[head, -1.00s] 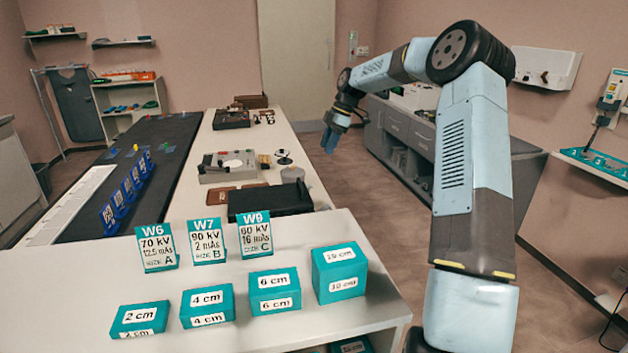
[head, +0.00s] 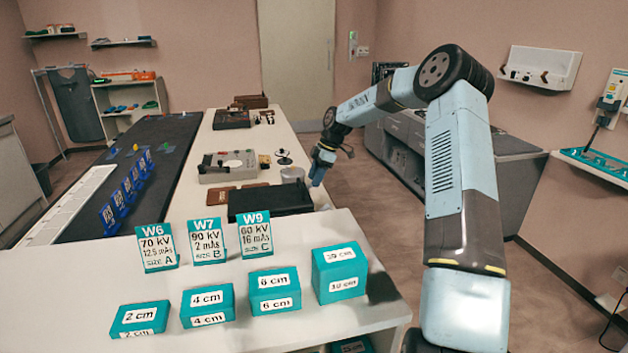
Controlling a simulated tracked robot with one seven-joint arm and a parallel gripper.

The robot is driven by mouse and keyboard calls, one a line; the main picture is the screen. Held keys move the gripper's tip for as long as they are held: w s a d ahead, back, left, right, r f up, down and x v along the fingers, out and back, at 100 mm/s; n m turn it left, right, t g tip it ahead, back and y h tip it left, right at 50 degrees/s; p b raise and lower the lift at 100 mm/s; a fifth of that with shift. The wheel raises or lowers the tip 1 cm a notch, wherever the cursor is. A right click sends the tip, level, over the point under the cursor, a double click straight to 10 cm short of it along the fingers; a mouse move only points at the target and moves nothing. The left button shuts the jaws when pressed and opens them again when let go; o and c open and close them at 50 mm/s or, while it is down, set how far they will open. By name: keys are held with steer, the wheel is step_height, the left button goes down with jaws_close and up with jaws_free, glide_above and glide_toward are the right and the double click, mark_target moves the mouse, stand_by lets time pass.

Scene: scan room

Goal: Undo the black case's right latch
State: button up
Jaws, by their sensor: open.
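The black case (head: 268,202) lies flat, apparently closed, on the long pale table, behind the standing W cards. Its latches are too small or hidden to make out, the right one included. My gripper (head: 317,178) is open and empty. It points down near the table's right edge, above and to the right of the case's right end, and appears apart from it.
Teal thickness blocks (head: 340,274) and upright W cards (head: 241,234) stand on the near counter. Open floor lies right of the table.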

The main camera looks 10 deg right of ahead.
steer(key=shift+a+f, duration=0.3)
steer(key=shift+f, duration=0.3)
steer(key=shift+c, duration=0.2)
jaws_close()
